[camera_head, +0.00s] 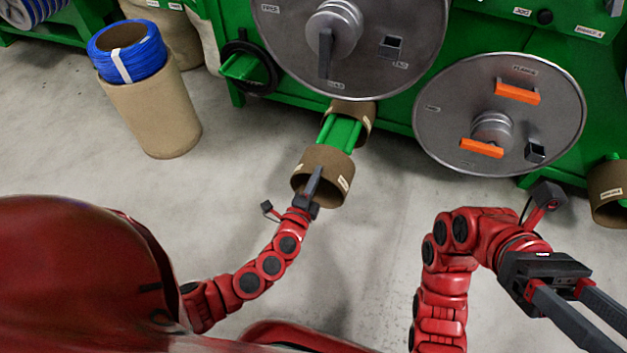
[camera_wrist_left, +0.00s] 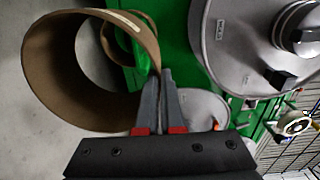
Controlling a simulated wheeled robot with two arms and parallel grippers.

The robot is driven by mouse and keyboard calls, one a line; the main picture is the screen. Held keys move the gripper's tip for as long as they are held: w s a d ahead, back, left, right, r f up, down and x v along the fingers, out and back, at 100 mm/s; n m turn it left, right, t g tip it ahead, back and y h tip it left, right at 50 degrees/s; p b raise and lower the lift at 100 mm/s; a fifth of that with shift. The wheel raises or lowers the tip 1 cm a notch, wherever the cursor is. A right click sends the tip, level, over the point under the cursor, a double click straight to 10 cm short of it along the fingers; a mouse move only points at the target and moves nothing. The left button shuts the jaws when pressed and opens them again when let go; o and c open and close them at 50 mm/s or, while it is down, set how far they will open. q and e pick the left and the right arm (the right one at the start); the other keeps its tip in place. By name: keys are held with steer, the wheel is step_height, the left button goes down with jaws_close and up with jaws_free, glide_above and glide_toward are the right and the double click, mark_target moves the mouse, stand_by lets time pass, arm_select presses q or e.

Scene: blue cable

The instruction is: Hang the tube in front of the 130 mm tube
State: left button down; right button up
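A short brown cardboard tube (camera_head: 337,163) sits at the front end of green bars (camera_head: 343,132). A second brown tube (camera_head: 359,113) is farther back around the same bars, against the green machine. My left gripper (camera_head: 316,180) is at the near rim of the front tube. In the left wrist view, the fingertips (camera_wrist_left: 166,75) are close together at the wall of that tube (camera_wrist_left: 90,113), one finger on the inner side, and appear shut on it. My right gripper (camera_head: 598,325) is open and empty at the lower right, away from the tubes. I cannot read the tube labels.
Two large grey discs (camera_head: 377,62) (camera_head: 432,126) stand on the green machine, the right one with orange handles. A blue cable coil (camera_head: 143,58) rests on a tall cardboard tube (camera_head: 155,112) at left. Another brown tube (camera_head: 608,190) is at far right. The floor between is clear.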

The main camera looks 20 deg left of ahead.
mark_target(330, 147)
arm_select(q)
steer(key=shift+w+b, duration=0.35)
steer(key=shift+w, duration=1.25)
steer(key=shift+w+b, duration=0.3)
steer(key=shift+w, duration=0.75)
steer(key=shift+w+d+f+b, duration=0.1)
steer(key=shift+w+b, duration=0.3)
steer(key=shift+w, duration=0.8)
steer(key=shift+w+d+b, duration=0.1)
steer(key=shift+w+b, duration=0.3)
steer(key=shift+w, duration=1.25)
steer(key=shift+w+b, duration=0.45)
steer(key=shift+w, duration=0.25)
arm_select(e)
steer(key=s+d+f+n+t+h, duration=0.1)
steer(key=s+d+f+n+t, duration=0.2)
steer(key=s+d+f+t, duration=0.3)
steer(key=shift+s+d+f+t+h, duration=0.35)
steer(key=shift+s+d+t, duration=0.5)
steer(key=shift+t, duration=0.95)
steer(key=shift+w+d, duration=0.2)
steer(key=shift+f, duration=0.1)
arm_select(q)
steer(key=shift+w+b, duration=0.65)
steer(key=shift+w, duration=0.6)
arm_select(e)
steer(key=shift+f, duration=0.5)
